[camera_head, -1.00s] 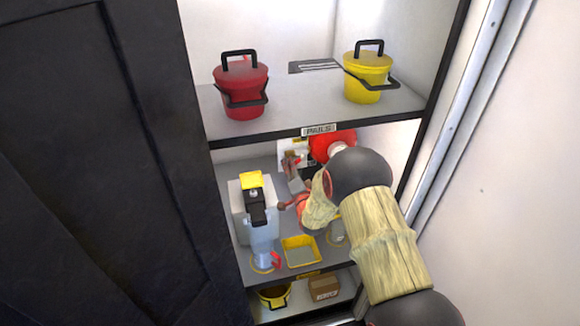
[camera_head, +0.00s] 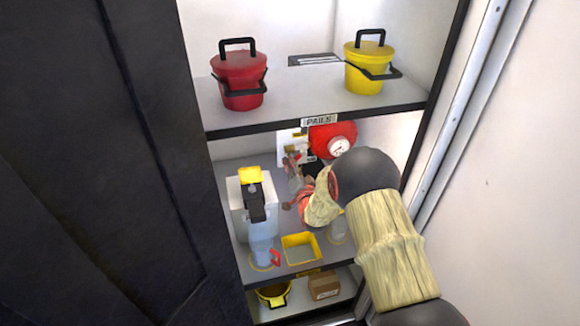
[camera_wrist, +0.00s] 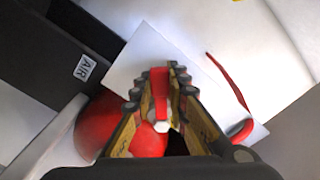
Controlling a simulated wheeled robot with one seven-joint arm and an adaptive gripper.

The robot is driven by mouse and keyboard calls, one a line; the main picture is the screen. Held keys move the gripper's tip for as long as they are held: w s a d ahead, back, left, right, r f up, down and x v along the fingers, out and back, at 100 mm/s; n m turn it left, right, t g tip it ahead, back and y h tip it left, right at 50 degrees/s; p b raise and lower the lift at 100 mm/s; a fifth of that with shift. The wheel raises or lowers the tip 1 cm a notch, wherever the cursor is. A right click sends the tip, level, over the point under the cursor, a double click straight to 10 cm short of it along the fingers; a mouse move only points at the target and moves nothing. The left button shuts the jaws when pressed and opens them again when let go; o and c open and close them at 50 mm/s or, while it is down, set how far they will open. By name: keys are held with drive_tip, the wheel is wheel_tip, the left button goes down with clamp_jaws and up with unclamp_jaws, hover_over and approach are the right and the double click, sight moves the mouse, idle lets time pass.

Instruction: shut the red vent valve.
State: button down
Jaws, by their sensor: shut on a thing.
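In the wrist view a red handle (camera_wrist: 160,88), which looks like the vent valve's, stands between the fingers of my gripper (camera_wrist: 163,98). My gripper is shut on it, in front of a white panel (camera_wrist: 130,70). The valve body is hidden behind the fingers. In the head view the white panel (camera_head: 285,150) is at the back of the middle shelf, and my arm largely covers the valve area. I cannot tell the handle's exact angle.
A red tank (camera_head: 330,138) with a gauge sits beside the panel. A second, curved red lever (camera_wrist: 232,85) is right of my gripper. A white dispenser (camera_head: 240,210), yellow tray (camera_head: 300,236) and clear jar (camera_head: 337,230) share the shelf. Pails (camera_head: 240,82) stand above.

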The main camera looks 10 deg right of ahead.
drive_tip(key=shift+d+f+n+b, duration=0.35)
drive_tip(key=shift+d+n+b, duration=0.4)
drive_tip(key=shift+n+b, duration=0.75)
drive_tip(key=shift+d+f+n+b, duration=0.35)
drive_tip(key=shift+d+n+b, duration=0.35)
drive_tip(key=shift+n+b, duration=0.8)
drive_tip(key=shift+d+f+n+b, duration=0.35)
drive_tip(key=shift+d+n+b, duration=0.55)
drive_tip(key=shift+n, duration=1)
drive_tip(key=shift+a, duration=0.1)
drive_tip(key=c, duration=1.7)
unclamp_jaws()
drive_tip(key=s, duration=1.2)
drive_tip(key=shift+d, duration=0.2)
